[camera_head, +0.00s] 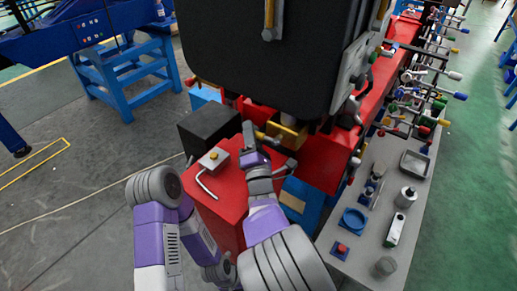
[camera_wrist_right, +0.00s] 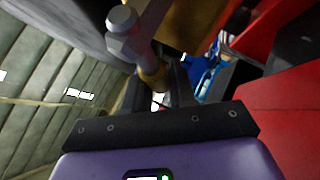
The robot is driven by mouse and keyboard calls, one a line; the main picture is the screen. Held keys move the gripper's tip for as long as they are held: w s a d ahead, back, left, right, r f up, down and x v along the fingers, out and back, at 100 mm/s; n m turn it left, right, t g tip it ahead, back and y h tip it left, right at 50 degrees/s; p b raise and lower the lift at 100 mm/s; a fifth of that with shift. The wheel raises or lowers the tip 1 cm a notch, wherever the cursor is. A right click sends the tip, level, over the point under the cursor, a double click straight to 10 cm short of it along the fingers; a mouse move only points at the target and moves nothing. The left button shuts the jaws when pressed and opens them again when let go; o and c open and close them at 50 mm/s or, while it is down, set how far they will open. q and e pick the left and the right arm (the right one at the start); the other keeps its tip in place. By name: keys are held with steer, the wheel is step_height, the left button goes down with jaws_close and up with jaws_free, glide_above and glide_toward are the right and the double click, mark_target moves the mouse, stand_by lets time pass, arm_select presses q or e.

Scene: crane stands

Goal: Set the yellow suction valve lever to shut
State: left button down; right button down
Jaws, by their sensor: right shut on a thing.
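My right gripper (camera_head: 262,142) reaches over the red box to a yellow part (camera_head: 287,134) below the big black tank. In the right wrist view, my right gripper (camera_wrist_right: 158,100) has its dark fingers closed around a grey rod with a yellow band (camera_wrist_right: 152,77), which looks like the suction valve lever. The rod has a grey knob-like end (camera_wrist_right: 122,20) and is tilted in that view. The fingers hide part of the lever, and I cannot tell its exact setting. My left arm shows at the lower left, but its gripper is not visible.
The black tank (camera_head: 262,60) hangs over the work spot. A red box (camera_head: 220,190) with a bent grey rod stands in front, a black box (camera_head: 208,128) beside it. A grey table (camera_head: 375,250) with loose parts is at right. Open floor lies left.

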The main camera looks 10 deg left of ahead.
steer(key=shift+r+m+t+b, duration=0.55)
steer(key=shift+m+t+b, duration=0.15)
steer(key=shift+m+b, duration=0.4)
steer(key=c, duration=1)
jaws_free()
steer(key=shift+b+v, duration=0.5)
steer(key=shift+v, duration=3.25)
steer(key=shift+s, duration=0.1)
